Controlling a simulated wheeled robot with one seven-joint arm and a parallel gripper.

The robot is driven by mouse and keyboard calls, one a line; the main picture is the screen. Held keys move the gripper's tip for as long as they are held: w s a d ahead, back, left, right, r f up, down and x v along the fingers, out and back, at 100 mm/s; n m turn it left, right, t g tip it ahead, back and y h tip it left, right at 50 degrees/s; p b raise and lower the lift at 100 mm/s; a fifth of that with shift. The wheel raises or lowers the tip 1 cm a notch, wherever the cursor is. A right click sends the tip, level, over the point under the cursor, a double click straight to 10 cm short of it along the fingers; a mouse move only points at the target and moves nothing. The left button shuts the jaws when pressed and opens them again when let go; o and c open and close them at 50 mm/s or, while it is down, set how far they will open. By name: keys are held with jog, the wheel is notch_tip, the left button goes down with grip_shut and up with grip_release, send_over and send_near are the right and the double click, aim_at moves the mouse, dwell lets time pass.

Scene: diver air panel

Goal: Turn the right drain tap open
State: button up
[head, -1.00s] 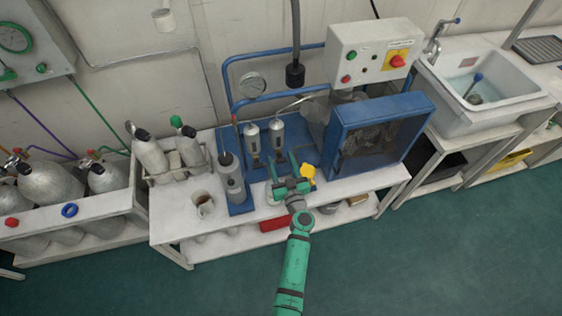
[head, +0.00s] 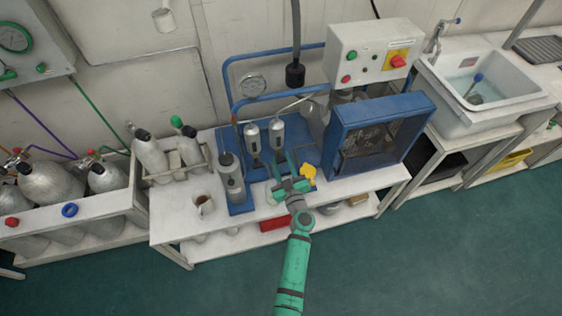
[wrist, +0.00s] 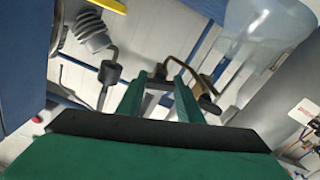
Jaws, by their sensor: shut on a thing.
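Two silver filter housings, the left one (head: 252,140) and the right one (head: 276,132), stand upright on the blue compressor frame. My gripper (head: 284,167) is in front of and below the right housing, and it hides the tap in the head view. In the wrist view my gripper (wrist: 161,76) has its two green fingers close together around a small dark and brass-coloured part. I take this for the right drain tap (wrist: 172,66). A bent brass-brown bar runs to the right from there. The tap's exact angle is hard to tell.
A yellow item (head: 309,172) sits just right of my gripper. A blue fan guard (head: 378,135) stands close on the right, and a grey cylinder (head: 232,180) on the left. A mug (head: 204,205) is on the white bench (head: 175,215). The floor in front is clear.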

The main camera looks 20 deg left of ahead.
jog(key=n, duration=0.6)
jog(key=shift+a, duration=0.15)
jog(key=n, duration=0.6)
jog(key=shift+s+n, duration=0.1)
jog(key=shift+n, duration=0.2)
jog(key=o, duration=1.1)
jog(key=shift+s+d, duration=0.15)
jog(key=shift+d, duration=0.1)
jog(key=v, duration=1)
jog(key=shift+s, duration=0.15)
